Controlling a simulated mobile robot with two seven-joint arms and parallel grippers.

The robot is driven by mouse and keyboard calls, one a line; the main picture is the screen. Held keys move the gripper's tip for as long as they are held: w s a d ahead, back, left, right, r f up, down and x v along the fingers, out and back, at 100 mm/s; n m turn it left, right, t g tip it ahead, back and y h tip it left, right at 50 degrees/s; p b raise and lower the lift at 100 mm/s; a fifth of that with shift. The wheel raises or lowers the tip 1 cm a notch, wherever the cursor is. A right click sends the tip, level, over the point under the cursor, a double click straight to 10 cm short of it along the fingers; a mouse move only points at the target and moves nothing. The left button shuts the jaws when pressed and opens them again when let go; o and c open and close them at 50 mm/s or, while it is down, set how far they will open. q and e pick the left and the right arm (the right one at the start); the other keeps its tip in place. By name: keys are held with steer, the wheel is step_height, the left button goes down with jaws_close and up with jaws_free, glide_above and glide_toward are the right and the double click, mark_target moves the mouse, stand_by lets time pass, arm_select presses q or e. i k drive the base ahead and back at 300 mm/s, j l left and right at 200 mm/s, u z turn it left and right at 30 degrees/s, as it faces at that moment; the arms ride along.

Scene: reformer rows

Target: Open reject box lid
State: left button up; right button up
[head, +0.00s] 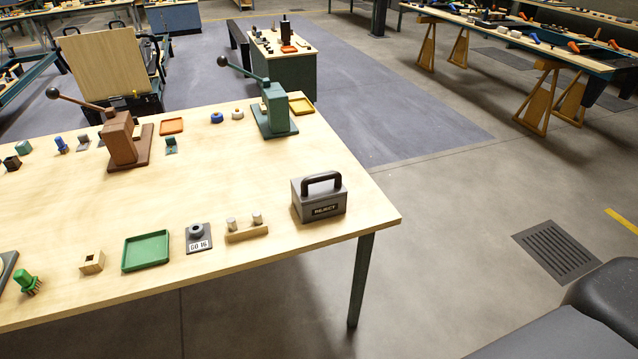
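The reject box (319,204) is a small grey box near the right front corner of the wooden table. Its front has a dark label that appears to read REJECT. A lid (318,189) with a black arched handle (321,180) sits on top of the box and looks shut. Neither of my grippers shows in the head view.
The wooden table (210,278) also bears a wooden block with two metal pegs (246,232), a GO 16 gauge (198,238), a green tray (146,251), and brown (121,142) and green (274,112) lever presses.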

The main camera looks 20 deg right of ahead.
mark_target(323, 185)
steer(key=z, duration=0.4)
steer(key=i+l+z, duration=0.1)
steer(key=z, duration=0.35)
steer(key=i+z, duration=0.15)
steer(key=z, duration=0.25)
steer(key=i+z, duration=0.1)
steer(key=z, duration=0.3)
